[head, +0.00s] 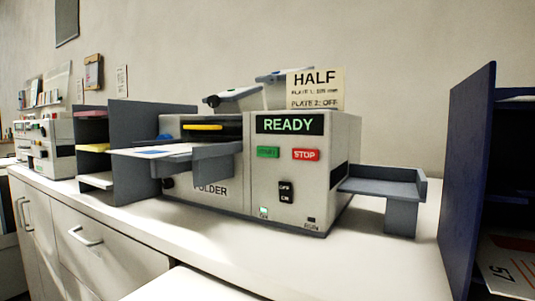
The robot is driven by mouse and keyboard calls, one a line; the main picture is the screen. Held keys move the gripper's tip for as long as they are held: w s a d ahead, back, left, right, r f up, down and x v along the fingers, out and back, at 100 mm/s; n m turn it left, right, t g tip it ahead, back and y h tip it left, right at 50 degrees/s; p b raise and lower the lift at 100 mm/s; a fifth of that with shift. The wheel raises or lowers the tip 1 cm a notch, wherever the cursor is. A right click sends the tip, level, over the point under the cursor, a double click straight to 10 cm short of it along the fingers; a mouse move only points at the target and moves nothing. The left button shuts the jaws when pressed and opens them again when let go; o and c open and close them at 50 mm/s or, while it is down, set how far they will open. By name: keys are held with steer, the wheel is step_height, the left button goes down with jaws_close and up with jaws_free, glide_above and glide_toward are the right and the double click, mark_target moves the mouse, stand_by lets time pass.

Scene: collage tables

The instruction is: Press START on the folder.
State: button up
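The folder (220,190) is a light grey machine on the white counter, labelled FOLDER, in the middle of the head view. Its display (289,124) reads READY in green. Below the display are a green START button (268,153), its lettering dim, and a red STOP button (306,154). A black OFF/ON rocker switch (286,192) sits lower down, and a small lamp (263,212) near the base glows green. A feed tray (195,152) with paper juts out at the left. My gripper is not in view.
A grey outfeed tray (390,187) stands at the folder's right. A dark blue shelf unit (468,180) rises at the right edge. A grey divider with shelves (138,150) stands to the left. A HALF sign (316,90) tops the folder. The counter front (200,250) is clear.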

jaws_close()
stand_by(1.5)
